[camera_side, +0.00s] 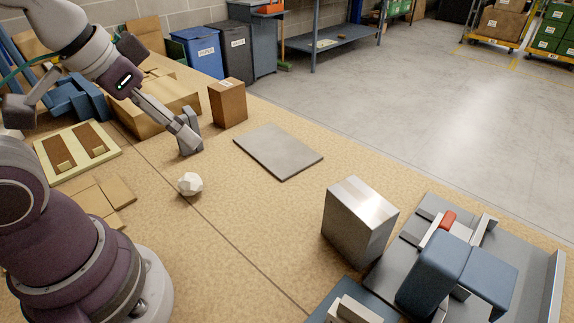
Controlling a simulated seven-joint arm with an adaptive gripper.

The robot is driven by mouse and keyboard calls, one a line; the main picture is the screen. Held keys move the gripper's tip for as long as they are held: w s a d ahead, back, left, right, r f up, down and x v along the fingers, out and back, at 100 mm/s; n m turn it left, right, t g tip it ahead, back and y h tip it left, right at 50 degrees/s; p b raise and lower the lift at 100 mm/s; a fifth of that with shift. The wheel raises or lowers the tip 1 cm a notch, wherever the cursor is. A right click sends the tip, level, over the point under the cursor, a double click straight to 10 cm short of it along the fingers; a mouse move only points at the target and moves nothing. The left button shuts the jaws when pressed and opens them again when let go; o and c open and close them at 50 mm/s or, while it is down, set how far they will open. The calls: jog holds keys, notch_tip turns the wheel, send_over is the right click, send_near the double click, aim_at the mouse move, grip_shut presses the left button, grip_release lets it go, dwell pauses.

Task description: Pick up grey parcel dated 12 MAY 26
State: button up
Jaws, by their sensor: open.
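A grey box-shaped parcel (352,228) stands upright on the tan worktop, right of centre, with a paler strip of tape across its top. No date can be read on it from here. My gripper (190,137) is open at the upper left, above or near the worktop, well apart from the grey parcel. A brown carton (228,104) with a small pale label stands just right of my gripper; its label is too small to read.
A flat grey plate (278,151) lies between my gripper and the grey parcel. A white faceted lump (190,184) lies below my gripper. A blue-and-grey fixture (455,270) crowds the parcel's right side. A cream tray (77,151) lies at the left.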

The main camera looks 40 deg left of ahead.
jog(key=shift+o, duration=1.1)
jog(key=m+g+h, duration=0.6)
jog(key=m+g, duration=0.1)
jog(key=m, duration=1.3)
send_near(364, 219)
jog(key=w+f, duration=0.1)
jog(key=w+a+f, duration=0.1)
jog(key=f, duration=0.1)
jog(key=shift+a, duration=0.15)
jog(key=x, duration=1)
jog(key=shift+w+f, duration=0.2)
jog(key=shift+w, duration=0.2)
jog(key=shift+c, duration=0.3)
jog(key=c, duration=1.1)
